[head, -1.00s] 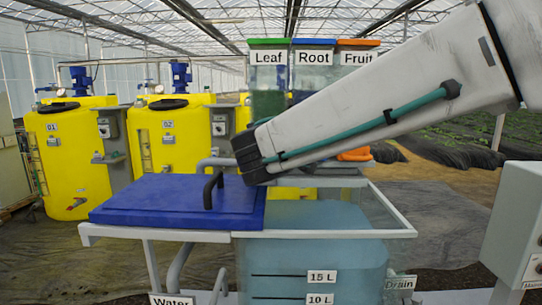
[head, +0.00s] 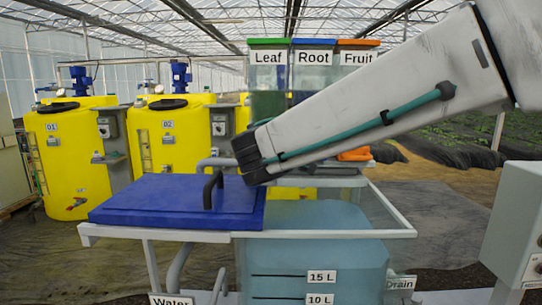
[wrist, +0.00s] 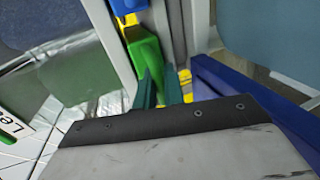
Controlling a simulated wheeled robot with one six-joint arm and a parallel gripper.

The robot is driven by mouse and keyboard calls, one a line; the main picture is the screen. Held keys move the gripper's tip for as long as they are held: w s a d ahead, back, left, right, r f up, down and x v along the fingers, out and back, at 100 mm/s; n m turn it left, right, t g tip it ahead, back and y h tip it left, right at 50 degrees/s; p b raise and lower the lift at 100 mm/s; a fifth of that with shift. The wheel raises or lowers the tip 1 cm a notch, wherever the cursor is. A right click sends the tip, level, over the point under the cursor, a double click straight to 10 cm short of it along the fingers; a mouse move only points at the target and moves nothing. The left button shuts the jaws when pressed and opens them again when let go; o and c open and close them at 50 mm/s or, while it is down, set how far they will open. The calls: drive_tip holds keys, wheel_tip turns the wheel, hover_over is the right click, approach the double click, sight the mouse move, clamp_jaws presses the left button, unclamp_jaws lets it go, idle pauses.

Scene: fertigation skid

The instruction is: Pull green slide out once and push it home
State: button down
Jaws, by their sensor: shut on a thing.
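The green slide (wrist: 146,58) shows in the wrist view as a bright green block. Its near end is at the teal fingers of my gripper (wrist: 158,88), which are shut on it. In the head view my arm covers the slide and my fingers. The Leaf hopper (head: 268,78), with its green lid, stands behind my arm, left of the Root hopper (head: 314,75) and the Fruit hopper (head: 357,58). How far out the slide is I cannot tell.
Below my arm is a clear tank (head: 330,255) of bluish liquid, with a blue lid (head: 150,203) and dark handle at its left. An orange part (head: 356,154) shows under the Fruit hopper. A grey box (head: 520,220) stands at right. Yellow tanks (head: 65,160) stand behind.

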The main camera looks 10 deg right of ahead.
drive_tip(key=shift+s+a, duration=0.3)
drive_tip(key=shift+s, duration=0.75)
drive_tip(key=shift+s+a, duration=0.3)
drive_tip(key=shift+s, duration=0.8)
drive_tip(key=shift+s+a, duration=0.3)
drive_tip(key=shift+s, duration=0.75)
drive_tip(key=shift+w+d+r, duration=0.1)
drive_tip(key=shift+w+d, duration=0.15)
drive_tip(key=shift+w, duration=0.8)
drive_tip(key=shift+w+d+f, duration=0.1)
drive_tip(key=shift+w+d, duration=0.2)
drive_tip(key=shift+w, duration=0.7)
drive_tip(key=shift+w+d+r, duration=0.1)
drive_tip(key=shift+w+d, duration=0.15)
drive_tip(key=shift+w, duration=0.8)
drive_tip(key=c, duration=1.8)
unclamp_jaws()
drive_tip(key=shift+w, duration=0.15)
drive_tip(key=shift+c, duration=0.2)
drive_tip(key=o, duration=0.5)
drive_tip(key=shift+s+a, duration=0.3)
drive_tip(key=shift+s, duration=0.85)
drive_tip(key=shift+s+a, duration=0.3)
drive_tip(key=shift+s, duration=0.85)
drive_tip(key=shift+s+a, duration=0.3)
drive_tip(key=shift+s, duration=0.85)
